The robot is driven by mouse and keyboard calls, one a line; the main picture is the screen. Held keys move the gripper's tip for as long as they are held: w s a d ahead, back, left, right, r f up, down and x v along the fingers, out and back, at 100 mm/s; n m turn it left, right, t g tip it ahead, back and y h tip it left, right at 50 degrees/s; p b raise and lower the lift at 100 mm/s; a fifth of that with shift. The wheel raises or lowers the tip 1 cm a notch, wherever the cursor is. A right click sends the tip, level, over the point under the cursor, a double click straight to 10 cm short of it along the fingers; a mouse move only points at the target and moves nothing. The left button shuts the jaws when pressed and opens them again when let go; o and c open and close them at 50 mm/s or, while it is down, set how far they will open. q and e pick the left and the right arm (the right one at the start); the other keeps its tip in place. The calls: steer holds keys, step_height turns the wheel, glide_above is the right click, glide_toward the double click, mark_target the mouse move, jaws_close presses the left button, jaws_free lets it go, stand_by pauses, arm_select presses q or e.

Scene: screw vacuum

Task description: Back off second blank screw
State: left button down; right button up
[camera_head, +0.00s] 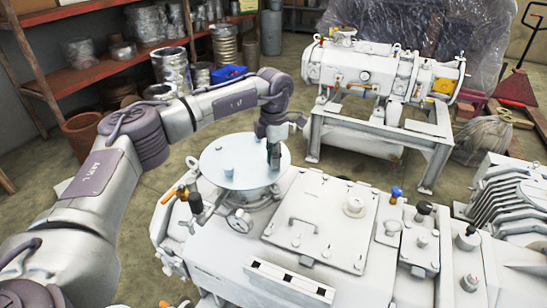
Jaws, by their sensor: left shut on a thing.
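My left gripper (274,145) comes in from the left and points down over the right part of a round, pale blank plate (225,158). It is shut on a small dark green thing (274,157), which looks like a tool and reaches down to or close to the plate. I cannot tell whether it touches a screw. The screw under it is hidden or too small to make out. My right gripper is not in view.
The plate sits on a large white vacuum machine (210,245) with a gauge (239,220), a square handled cover (315,235) and several coloured knobs. A second white machine (380,75) stands on a frame behind. Shelves (75,75) line the left. Open floor lies between.

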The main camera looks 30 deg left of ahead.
arm_select(q)
steer(key=n, duration=1.7)
steer(key=shift+p, duration=0.35)
steer(key=n, duration=0.5)
steer(key=shift+p, duration=0.3)
steer(key=shift+s+f+n, duration=0.1)
steer(key=shift+n, duration=0.2)
